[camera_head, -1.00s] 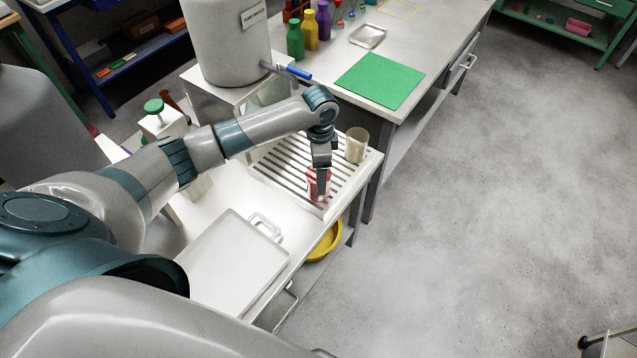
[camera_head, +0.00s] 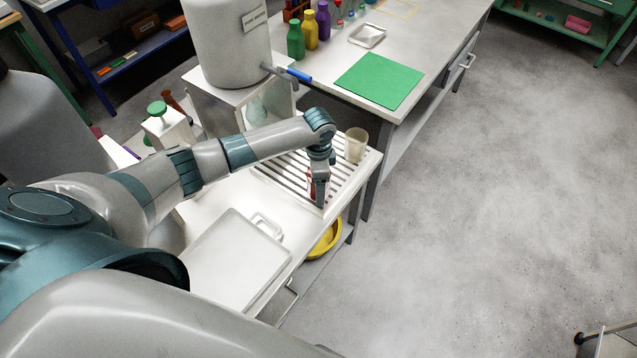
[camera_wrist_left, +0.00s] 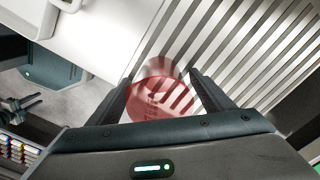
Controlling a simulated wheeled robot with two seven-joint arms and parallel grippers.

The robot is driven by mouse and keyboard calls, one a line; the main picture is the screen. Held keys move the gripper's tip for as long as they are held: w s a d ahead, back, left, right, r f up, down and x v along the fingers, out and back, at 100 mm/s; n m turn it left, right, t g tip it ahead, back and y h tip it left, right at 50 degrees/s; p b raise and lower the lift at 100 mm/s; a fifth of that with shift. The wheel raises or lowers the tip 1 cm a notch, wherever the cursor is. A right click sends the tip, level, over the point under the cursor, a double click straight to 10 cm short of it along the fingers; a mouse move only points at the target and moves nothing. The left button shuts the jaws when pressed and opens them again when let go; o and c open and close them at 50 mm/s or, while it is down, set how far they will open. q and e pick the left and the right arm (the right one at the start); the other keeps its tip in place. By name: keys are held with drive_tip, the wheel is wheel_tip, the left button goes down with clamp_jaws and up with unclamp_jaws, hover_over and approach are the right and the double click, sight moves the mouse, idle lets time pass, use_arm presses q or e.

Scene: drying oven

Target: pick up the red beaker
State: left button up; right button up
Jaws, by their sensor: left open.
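The red beaker (camera_wrist_left: 160,98) stands on the slatted white rack (camera_head: 348,178). In the left wrist view it is see-through red and sits between the two open fingers of my left gripper (camera_wrist_left: 160,90). In the head view my left gripper (camera_head: 319,190) points down over the beaker and hides most of it; only a little red (camera_head: 310,183) shows beside the finger. I cannot tell whether the fingers touch the glass. My right gripper is not in view.
A clear beaker (camera_head: 356,145) stands on the rack's far right corner. A white tray (camera_head: 235,262) with a handle lies nearer me. A large grey container (camera_head: 228,45) with a blue-handled tap (camera_head: 298,76) stands behind. A green mat (camera_head: 380,80) lies on the far bench.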

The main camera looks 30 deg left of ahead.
use_arm(q)
drive_tip(key=c, duration=1.1)
drive_tip(key=shift+r, duration=0.15)
drive_tip(key=shift+r+b, duration=0.3)
drive_tip(key=shift+r, duration=0.2)
drive_tip(key=r, duration=0.1)
drive_tip(key=d+r+b, duration=0.1)
drive_tip(key=r, duration=0.1)
drive_tip(key=shift+w+d+r, duration=0.1)
drive_tip(key=shift+d, duration=0.05)
drive_tip(key=d+r+b, duration=0.3)
drive_tip(key=d+r, duration=0.3)
drive_tip(key=d, duration=0.4)
drive_tip(key=shift+w+d+r, duration=0.2)
drive_tip(key=shift+r, duration=0.1)
